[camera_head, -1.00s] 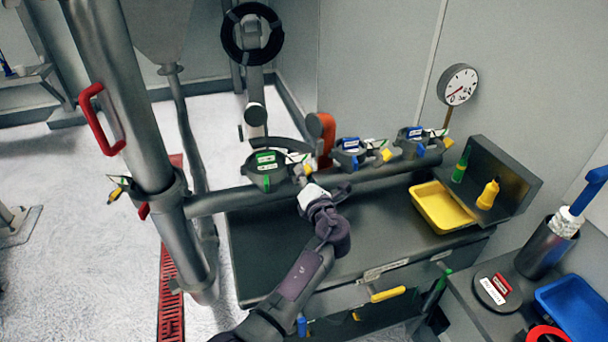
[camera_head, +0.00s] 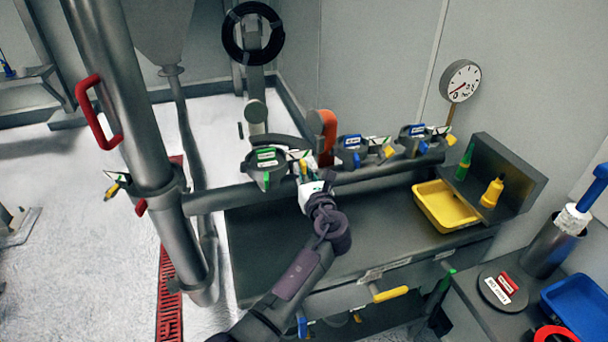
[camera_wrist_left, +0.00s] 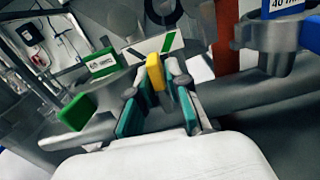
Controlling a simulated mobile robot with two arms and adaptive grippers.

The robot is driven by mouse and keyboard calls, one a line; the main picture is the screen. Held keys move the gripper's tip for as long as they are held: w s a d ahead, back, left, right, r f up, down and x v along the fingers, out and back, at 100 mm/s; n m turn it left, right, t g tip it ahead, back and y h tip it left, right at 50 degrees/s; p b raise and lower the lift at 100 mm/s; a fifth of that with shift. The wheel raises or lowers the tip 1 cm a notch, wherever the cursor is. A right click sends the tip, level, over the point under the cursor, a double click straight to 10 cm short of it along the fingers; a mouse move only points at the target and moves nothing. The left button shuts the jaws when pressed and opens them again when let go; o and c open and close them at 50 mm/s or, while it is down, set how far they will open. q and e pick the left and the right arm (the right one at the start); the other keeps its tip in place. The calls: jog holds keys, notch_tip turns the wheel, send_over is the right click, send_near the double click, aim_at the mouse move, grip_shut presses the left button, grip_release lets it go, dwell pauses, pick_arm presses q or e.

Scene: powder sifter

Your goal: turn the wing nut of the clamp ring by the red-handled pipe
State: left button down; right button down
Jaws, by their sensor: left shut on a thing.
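A large grey pipe with a red handle (camera_head: 95,112) stands upright at the left. A clamp ring with green labels (camera_head: 262,168) sits on the horizontal pipe right of it. My left gripper (camera_head: 306,172) is at the right side of this clamp ring, reaching in from below. In the left wrist view its teal-padded fingers (camera_wrist_left: 155,98) are closed around a yellow wing nut (camera_wrist_left: 155,72), beside a white plate with green and black stripes (camera_wrist_left: 152,46). The lower part of the nut is hidden between the pads. My right gripper is not in view.
Two clamp rings with blue labels (camera_head: 352,152) (camera_head: 417,138) and an orange-red lever (camera_head: 322,130) stand along the same pipe. A small yellow tab (camera_head: 113,190) is on the upright pipe. A yellow tray (camera_head: 420,206) lies on the bench to the right.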

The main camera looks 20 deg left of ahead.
aim_at(302, 167)
pick_arm(q)
jog(key=n+b, duration=0.1)
jog(key=n, duration=0.1)
jog(key=n+b, duration=0.2)
jog(key=n, duration=0.1)
jog(key=shift+a+f, duration=0.15)
jog(key=shift+f, duration=0.05)
jog(key=shift+s+n+b, duration=0.1)
jog(key=shift+n+b, duration=0.85)
jog(key=shift+n, duration=0.85)
jog(key=shift+r, duration=0.1)
jog(key=c, duration=1.3)
grip_release()
jog(key=shift+o, duration=0.2)
notch_tip(302, 167, up, 10)
jog(key=shift+f, duration=0.1)
